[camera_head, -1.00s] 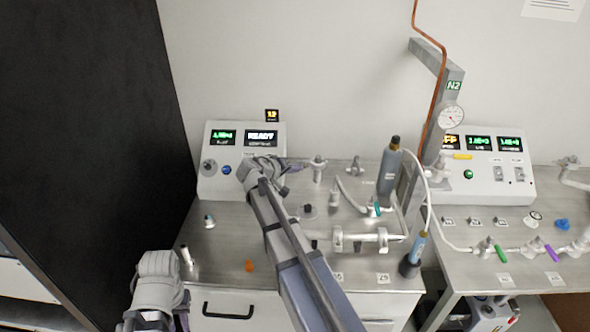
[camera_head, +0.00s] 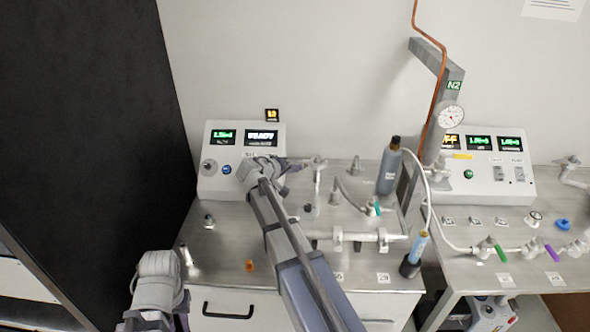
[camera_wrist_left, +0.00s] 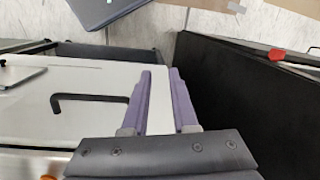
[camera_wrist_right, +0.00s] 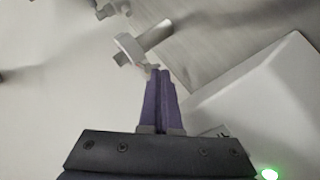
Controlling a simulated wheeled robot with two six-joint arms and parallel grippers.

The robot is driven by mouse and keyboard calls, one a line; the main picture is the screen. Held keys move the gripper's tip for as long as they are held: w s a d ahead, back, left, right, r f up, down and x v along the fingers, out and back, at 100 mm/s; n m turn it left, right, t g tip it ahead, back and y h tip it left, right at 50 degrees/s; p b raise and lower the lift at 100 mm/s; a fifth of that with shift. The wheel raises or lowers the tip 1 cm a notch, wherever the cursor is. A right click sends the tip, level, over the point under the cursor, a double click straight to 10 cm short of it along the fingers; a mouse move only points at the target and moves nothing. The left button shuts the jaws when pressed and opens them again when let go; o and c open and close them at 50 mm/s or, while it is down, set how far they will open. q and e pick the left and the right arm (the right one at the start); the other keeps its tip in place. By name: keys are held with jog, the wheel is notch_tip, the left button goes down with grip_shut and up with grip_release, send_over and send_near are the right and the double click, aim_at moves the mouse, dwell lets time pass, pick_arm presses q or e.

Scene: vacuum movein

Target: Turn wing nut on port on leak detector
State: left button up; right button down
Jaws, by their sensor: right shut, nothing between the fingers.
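In the right wrist view the closed purple fingertips (camera_wrist_right: 160,70) are just below a grey clamped port (camera_wrist_right: 132,45). A small piece at the clamp, perhaps the wing nut, is too blurred to tell apart, and I cannot tell whether the fingertips touch it. My left gripper is low at the front left; the left wrist view shows its purple fingers (camera_wrist_left: 161,75) apart and empty.
A grey bottle (camera_head: 388,172), pipes and a horizontal white tube (camera_head: 365,237) stand right of my right arm. A second control box (camera_head: 490,180) stands on the right bench. A dark panel (camera_head: 90,130) borders the left. An orange piece (camera_head: 249,266) lies near the front edge.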

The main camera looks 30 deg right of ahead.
dwell(0.6)
jog(key=shift+s+d+r+p, duration=0.35)
jog(key=shift+s+d+r, duration=0.05)
jog(key=shift+d, duration=0.15)
